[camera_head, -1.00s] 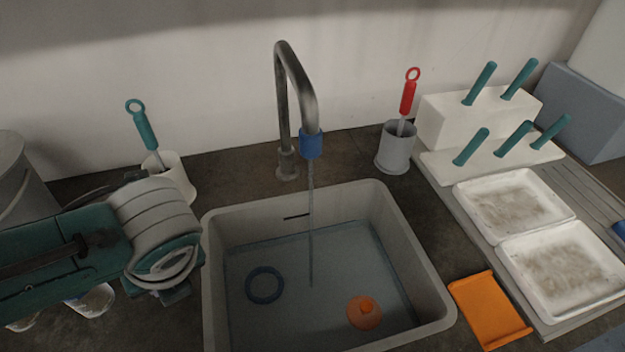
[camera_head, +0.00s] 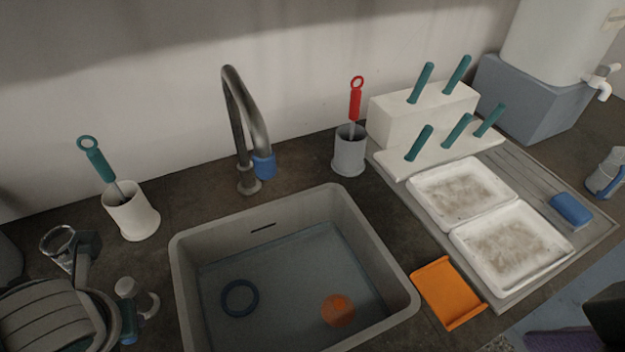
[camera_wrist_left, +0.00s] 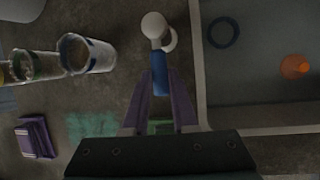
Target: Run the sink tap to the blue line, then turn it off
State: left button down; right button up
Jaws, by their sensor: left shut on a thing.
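The sink (camera_head: 395,265) holds water (camera_head: 290,265). The curved metal tap spout (camera_head: 255,115) with a blue collar (camera_head: 264,166) stands behind it, and no stream falls from it. I cannot clearly pick out the blue line on the sink wall. My left gripper (camera_wrist_left: 160,88) is shut on the blue handle (camera_wrist_left: 160,72) of the tap control, left of the sink. Its white knob (camera_wrist_left: 154,25) shows beyond the fingers, and also in the head view (camera_head: 126,287). The left arm hides part of the control there.
A blue ring (camera_head: 240,297) and an orange object (camera_head: 337,310) are in the water. A white cup (camera_head: 133,215) and a grey cup (camera_head: 349,155) hold brushes. White trays (camera_head: 512,250) and an orange dustpan-like piece (camera_head: 448,292) lie right.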

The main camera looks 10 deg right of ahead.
pick_arm(q)
jog(key=shift+a, duration=0.25)
jog(key=c, duration=0.6)
grip_release()
jog(key=shift+s+d+r+p, duration=0.15)
jog(key=shift+d+r+p, duration=0.05)
jog(key=shift+r+p, duration=0.2)
jog(key=p+v, duration=0.3)
jog(key=v, duration=0.6)
jog(key=shift+p, duration=0.35)
jog(key=shift+s, duration=0.1)
